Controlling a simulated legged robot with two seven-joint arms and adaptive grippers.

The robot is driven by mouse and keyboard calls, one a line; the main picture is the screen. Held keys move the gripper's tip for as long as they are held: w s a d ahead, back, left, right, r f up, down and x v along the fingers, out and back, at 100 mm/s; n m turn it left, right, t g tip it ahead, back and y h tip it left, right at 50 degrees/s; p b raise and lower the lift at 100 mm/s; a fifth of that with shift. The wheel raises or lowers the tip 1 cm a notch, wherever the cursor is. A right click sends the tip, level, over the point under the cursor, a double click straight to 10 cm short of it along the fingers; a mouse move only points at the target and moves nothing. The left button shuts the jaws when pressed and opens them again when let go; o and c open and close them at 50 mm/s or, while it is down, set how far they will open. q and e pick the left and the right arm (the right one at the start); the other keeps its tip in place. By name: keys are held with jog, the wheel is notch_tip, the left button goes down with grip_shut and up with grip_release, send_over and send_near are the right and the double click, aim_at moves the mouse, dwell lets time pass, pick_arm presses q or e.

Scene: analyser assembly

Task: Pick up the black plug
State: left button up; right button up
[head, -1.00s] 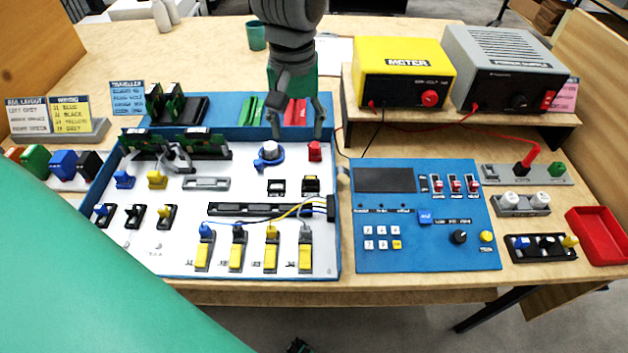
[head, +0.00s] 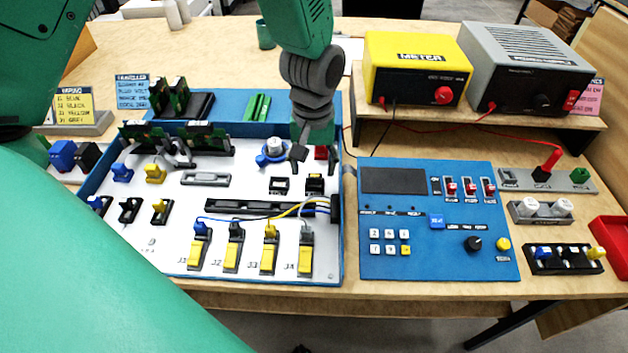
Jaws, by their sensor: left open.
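Several black pieces could be the black plug, and I cannot tell which. A small black piece (head: 130,208) stands on the white panel between a blue and a yellow one. A dark plug (head: 235,231) sits at the top of the J2 yellow socket. A larger black block (head: 90,155) stands left of the panel beside a blue block. My left gripper (head: 302,150) is open above the panel's back right part, near the blue-based knob, well right of these pieces. It partly hides the red button behind it. My right gripper is not in view.
My green arm covers the left and lower left. The blue keypad panel (head: 440,260) is to the right. The yellow meter (head: 416,70) and grey power supply (head: 525,70) stand on a shelf behind. Upright green boards (head: 175,97) rise at the back left.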

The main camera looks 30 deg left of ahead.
aim_at(316, 176)
pick_arm(q)
jog(key=f, duration=0.3)
jog(key=shift+w+d+f+b, duration=0.25)
jog(key=shift+w+d+b, duration=0.05)
jog(key=shift+w+d, duration=0.1)
jog(key=shift+s+a+f, duration=0.1)
jog(key=shift+a, duration=0.5)
jog(key=c, duration=0.8)
jog(key=shift+d, duration=0.35)
